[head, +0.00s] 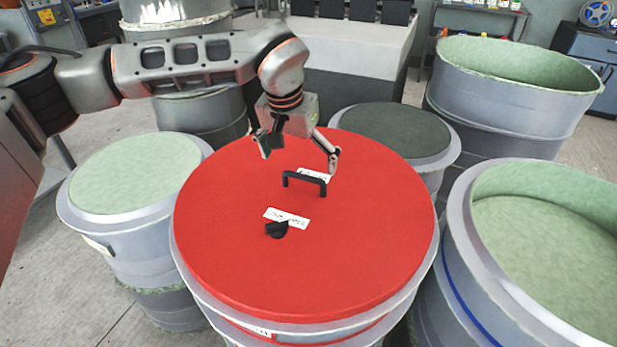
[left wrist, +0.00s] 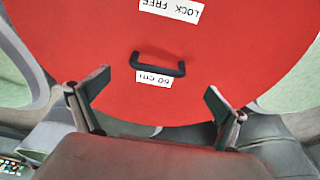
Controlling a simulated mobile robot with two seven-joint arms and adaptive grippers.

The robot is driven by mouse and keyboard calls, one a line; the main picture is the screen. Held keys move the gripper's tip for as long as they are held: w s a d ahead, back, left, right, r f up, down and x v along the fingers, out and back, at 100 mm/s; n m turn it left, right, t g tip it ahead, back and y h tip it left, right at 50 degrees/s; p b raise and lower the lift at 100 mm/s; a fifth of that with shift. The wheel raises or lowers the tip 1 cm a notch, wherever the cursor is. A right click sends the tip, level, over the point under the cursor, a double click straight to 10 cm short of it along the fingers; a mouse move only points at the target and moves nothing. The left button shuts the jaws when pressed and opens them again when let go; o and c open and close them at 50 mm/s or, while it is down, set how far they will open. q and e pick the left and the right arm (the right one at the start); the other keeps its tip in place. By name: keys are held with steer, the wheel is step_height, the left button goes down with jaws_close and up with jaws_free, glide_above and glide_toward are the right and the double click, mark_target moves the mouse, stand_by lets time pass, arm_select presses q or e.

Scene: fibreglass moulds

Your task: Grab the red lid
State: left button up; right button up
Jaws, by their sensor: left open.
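The red lid (head: 235,235) is a large round disc lying on top of a grey drum in the middle of the head view. A black handle (head: 304,183) stands up on it, and a dark knob (head: 277,230) and white labels sit nearby. The lid (left wrist: 225,50) and its handle (left wrist: 157,68) also show in the left wrist view. My left gripper (head: 300,157) is open and empty above the far part of the lid, just behind the handle. In the left wrist view its fingers (left wrist: 158,100) are spread wide, with the handle beyond and between them. My right gripper is not in view.
Grey moulds with green tops stand close around: one at left (head: 130,172), a dark-topped one behind (head: 395,130), a tall open one at back right (head: 515,64) and a large open one at right (head: 545,228). Bare floor (head: 40,290) shows at lower left.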

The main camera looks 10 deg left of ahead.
mark_target(303, 177)
arm_select(q)
steer(key=shift+s+x, duration=0.15)
steer(key=shift+x, duration=0.6)
steer(key=shift+s+x, duration=0.15)
steer(key=shift+x, duration=2.95)
steer(key=shift+d, duration=0.15)
steer(key=c, duration=2.2)
steer(key=shift+o, duration=0.2)
steer(key=shift+w+r, duration=0.1)
steer(key=shift+r, duration=0.05)
